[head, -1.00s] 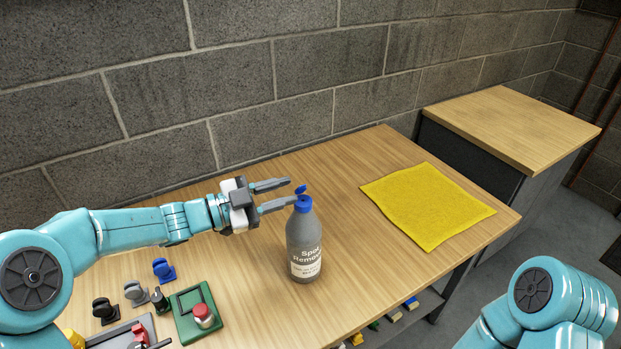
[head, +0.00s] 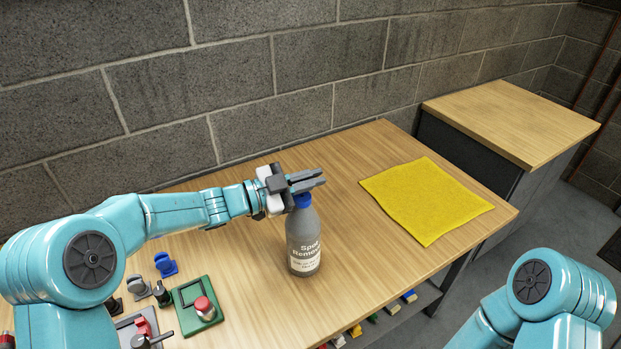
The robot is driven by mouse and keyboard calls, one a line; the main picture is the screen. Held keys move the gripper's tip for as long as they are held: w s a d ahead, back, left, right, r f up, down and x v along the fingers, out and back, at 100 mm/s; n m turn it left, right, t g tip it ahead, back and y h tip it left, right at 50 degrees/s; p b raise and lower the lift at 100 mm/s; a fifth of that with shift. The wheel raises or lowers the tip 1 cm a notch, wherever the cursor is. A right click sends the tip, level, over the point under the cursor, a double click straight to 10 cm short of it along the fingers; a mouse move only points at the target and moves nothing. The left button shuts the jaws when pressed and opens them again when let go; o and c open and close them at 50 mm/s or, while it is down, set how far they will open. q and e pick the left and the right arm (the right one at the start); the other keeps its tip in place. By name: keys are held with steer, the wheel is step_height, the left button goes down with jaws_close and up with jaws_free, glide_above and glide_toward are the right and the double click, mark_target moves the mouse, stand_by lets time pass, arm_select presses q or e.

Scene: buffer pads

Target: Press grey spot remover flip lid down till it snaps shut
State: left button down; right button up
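The grey spot remover bottle (head: 303,242) stands upright on the wooden table, its label facing me. Its blue cap (head: 302,201) shows just under my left gripper (head: 323,177). The flip lid itself is hidden behind the gripper, so I cannot tell whether it is open or shut. The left gripper's fingers lie close together with nothing visible between them. They reach across the top of the bottle, at or just above the cap; contact is unclear. My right arm shows at the lower right, but its gripper is out of view.
A yellow cloth or pad (head: 426,200) lies flat to the right. A green box with a red button (head: 203,305) and a blue switch-like part (head: 165,264) sit left of the bottle. A grey block wall (head: 250,80) runs behind the table.

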arm_select(q)
steer(key=m+b, duration=0.1)
steer(key=b, duration=0.1)
steer(key=f+m+b, duration=0.1)
steer(key=b, duration=0.1)
steer(key=s+m+b, duration=0.1)
steer(key=b, duration=0.1)
steer(key=shift+d+f+m, duration=0.2)
steer(key=shift+d+m, duration=0.05)
steer(key=shift+m, duration=0.05)
steer(key=shift+r+m+b, duration=0.15)
steer(key=shift+m+b, duration=0.25)
steer(key=c, duration=1.3)
jaws_free()
